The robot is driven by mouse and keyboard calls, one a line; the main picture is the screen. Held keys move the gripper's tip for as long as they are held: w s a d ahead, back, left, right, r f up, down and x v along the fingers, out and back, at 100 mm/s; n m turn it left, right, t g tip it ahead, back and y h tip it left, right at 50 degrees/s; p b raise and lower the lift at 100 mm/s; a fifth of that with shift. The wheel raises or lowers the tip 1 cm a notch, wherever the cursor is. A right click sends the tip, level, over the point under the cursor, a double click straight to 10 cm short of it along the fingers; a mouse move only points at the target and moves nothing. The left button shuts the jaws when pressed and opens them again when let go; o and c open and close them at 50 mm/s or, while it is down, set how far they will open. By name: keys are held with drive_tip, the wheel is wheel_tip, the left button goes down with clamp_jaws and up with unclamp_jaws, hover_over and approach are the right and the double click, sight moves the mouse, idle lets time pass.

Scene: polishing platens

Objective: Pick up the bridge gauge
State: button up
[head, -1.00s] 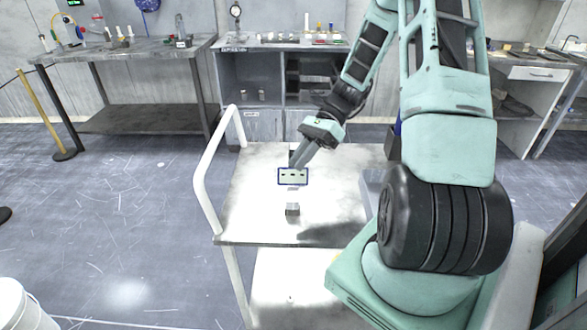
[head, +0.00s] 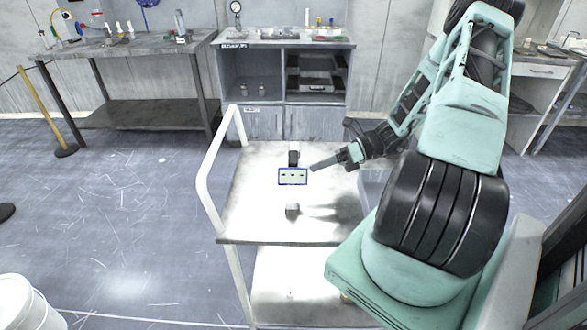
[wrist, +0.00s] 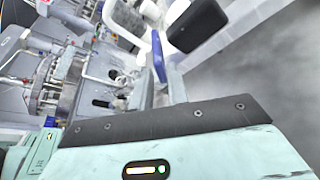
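A small pale panel with a blue frame and dark marks (head: 293,177) stands upright on the white cart top. A black block (head: 294,157) shows just behind it, and a small grey metal block (head: 292,209) sits in front. I take these for the bridge gauge or its parts; I cannot tell whether they join. My gripper (head: 314,168) is low over the cart, just right of the panel, pointing left at it with a small apparent gap. Its fingers look like one bar from this side. In the wrist view, the blue-edged panel (wrist: 158,55) shows nearly edge-on beyond the gripper body.
The cart top (head: 255,215) has bare room at the front and left. Its white handrail (head: 207,172) rises on the left. A grey cabinet (head: 250,75) and a workbench (head: 125,50) with tools stand behind. A barrier post (head: 47,110) is at far left.

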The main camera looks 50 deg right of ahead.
sight(293, 174)
drive_tip(key=shift+p+x, duration=0.95)
drive_tip(key=shift+x, duration=3)
drive_tip(key=shift+r, duration=0.1)
clamp_jaws()
